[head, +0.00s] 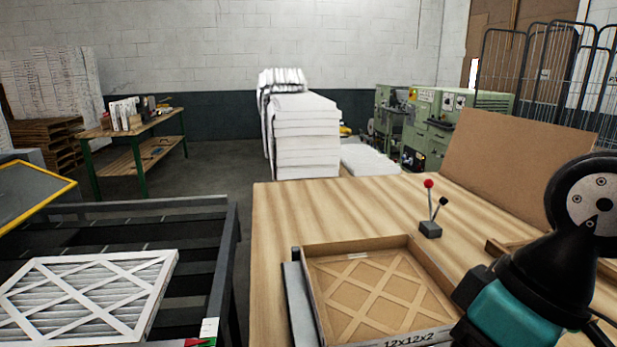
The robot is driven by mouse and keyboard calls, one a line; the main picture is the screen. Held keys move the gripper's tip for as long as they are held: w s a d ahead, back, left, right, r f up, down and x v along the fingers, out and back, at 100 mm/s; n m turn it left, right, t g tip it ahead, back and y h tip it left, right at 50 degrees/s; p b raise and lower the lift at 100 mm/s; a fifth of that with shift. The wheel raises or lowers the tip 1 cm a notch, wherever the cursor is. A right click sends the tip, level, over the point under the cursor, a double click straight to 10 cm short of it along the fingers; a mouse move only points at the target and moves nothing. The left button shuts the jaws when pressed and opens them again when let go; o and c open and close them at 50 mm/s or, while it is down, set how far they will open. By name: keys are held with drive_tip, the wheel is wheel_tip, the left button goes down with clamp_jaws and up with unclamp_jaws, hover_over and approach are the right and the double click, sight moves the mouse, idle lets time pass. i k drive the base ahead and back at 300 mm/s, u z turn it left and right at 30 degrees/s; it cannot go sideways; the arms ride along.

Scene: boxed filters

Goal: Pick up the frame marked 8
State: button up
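A white pleated filter with a white lattice frame (96,283) lies flat on a dark slatted rack (228,262) at the lower left. A brown frame with a diamond lattice (376,293) lies inside an open shallow cardboard box (428,268) at the bottom centre. The box's front edge reads 12x12x2. I cannot see a mark 8 on either frame. My arm shows at the lower right, beside the box, and my gripper is out of view.
The wooden table (310,212) holds a small lever box (430,229) with red and black knobs, and a leaning cardboard sheet (515,165). White filters are stacked (305,135) behind it. A workbench (140,128) stands back left. The table's left part is clear.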

sight(433, 278)
drive_tip(key=k, duration=0.5)
drive_tip(key=u, duration=1.35)
drive_tip(key=i, duration=0.75)
drive_tip(key=z, duration=1.65)
